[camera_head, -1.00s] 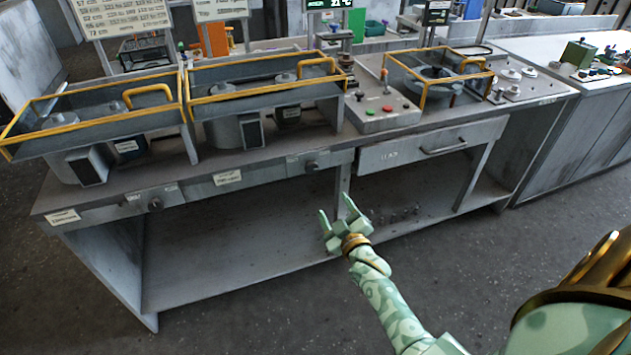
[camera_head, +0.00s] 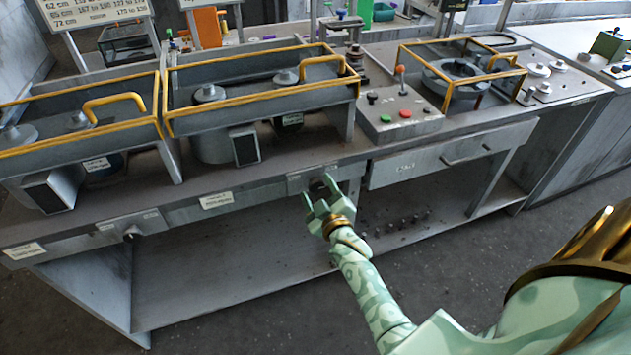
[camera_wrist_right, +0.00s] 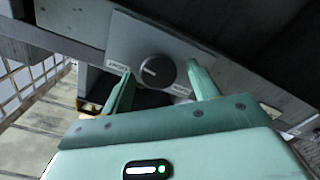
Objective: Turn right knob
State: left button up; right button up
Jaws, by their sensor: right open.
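The right knob is a round dark dial with a pale mark on a grey plate. It shows clearly in the right wrist view (camera_wrist_right: 157,71), with a small label on each side. In the head view the knob (camera_head: 318,186) is partly hidden by my right gripper (camera_head: 321,198), which is at the bench's front panel. In the wrist view my right gripper (camera_wrist_right: 161,82) is open, with one finger on each side of the knob and visible gaps between. Whether the fingers touch the panel I cannot tell. My left gripper is not in view.
A second knob (camera_head: 131,233) is on the front panel farther left. A drawer (camera_head: 450,150) with a handle lies right of the gripper. A control box (camera_head: 400,113) with buttons and yellow-railed housings (camera_head: 262,92) stand on the bench. Open shelf space is below.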

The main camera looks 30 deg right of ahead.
jog(key=shift+s+r, duration=0.1)
jog(key=shift+r, duration=0.05)
jog(key=c, duration=1)
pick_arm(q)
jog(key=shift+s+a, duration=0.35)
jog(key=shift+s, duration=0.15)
pick_arm(e)
jog(key=shift+o, duration=0.2)
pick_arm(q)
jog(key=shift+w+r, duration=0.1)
